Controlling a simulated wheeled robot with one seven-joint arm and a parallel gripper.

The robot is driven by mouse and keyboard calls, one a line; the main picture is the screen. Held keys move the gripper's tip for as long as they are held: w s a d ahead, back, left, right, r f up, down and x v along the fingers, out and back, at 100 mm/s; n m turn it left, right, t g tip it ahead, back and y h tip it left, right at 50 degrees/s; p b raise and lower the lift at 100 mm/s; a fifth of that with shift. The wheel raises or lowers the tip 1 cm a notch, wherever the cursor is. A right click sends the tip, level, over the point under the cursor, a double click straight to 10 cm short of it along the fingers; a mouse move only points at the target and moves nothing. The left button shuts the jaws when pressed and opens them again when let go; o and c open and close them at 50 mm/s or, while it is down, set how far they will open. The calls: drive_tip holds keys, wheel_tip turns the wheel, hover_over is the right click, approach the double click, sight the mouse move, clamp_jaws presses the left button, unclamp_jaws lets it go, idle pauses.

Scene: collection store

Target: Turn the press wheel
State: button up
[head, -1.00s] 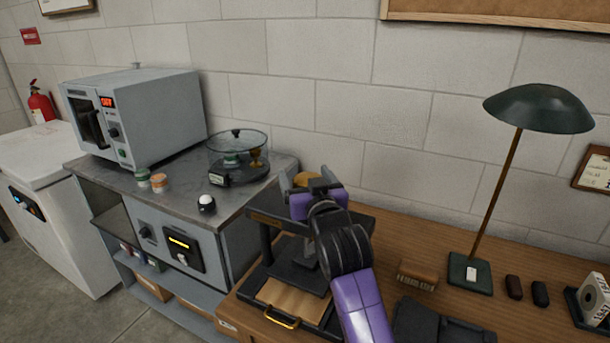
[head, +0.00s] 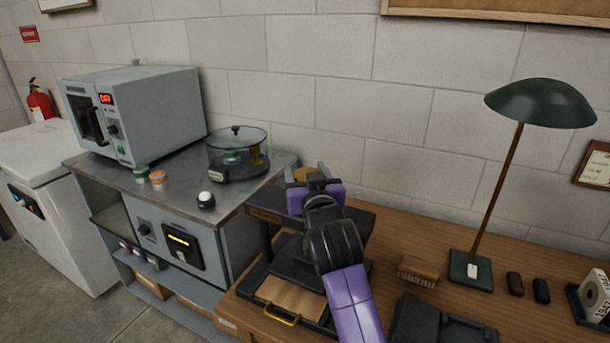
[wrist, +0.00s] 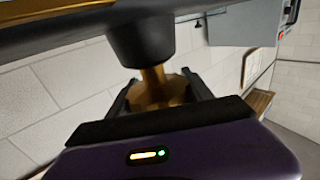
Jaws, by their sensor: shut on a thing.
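The press (head: 262,242) is a dark frame on the wooden bench, with a crossbar on top. Its brass press wheel (head: 305,174) shows just above the crossbar, partly hidden by my gripper (head: 310,180). In the wrist view the brass wheel (wrist: 160,92) sits between the two dark fingers of my gripper (wrist: 158,94), which is shut on it. A brass shaft joins the wheel to a dark hub (wrist: 140,40) under the crossbar as pictured there. My wrist and forearm hide the right side of the press.
A brush (head: 418,272), a green lamp (head: 470,270) and dark cases stand right of the press. Left is a grey bench (head: 105,167) with an oven (head: 150,105), a glass-covered dish (head: 238,155) and small jars. A block wall is close behind.

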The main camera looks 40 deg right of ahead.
drive_tip(key=m+g+h+b, duration=0.1)
drive_tip(key=g+b, duration=0.1)
drive_tip(key=m+g+h+b, duration=0.2)
drive_tip(key=b, duration=0.1)
drive_tip(key=m+g+h+b, duration=0.1)
drive_tip(key=m+h+b, duration=0.1)
drive_tip(key=b, duration=0.1)
drive_tip(key=shift+s+d+f+g, duration=0.35)
drive_tip(key=shift+s+g, duration=0.05)
drive_tip(key=m+g+b, duration=0.1)
drive_tip(key=m+g+h+b, duration=0.1)
drive_tip(key=g, duration=0.1)
drive_tip(key=s+m+g+h+b, duration=0.1)
drive_tip(key=b, duration=0.1)
drive_tip(key=shift+d+r+g, duration=0.25)
drive_tip(key=shift+g, duration=0.15)
drive_tip(key=shift+m+h, duration=0.3)
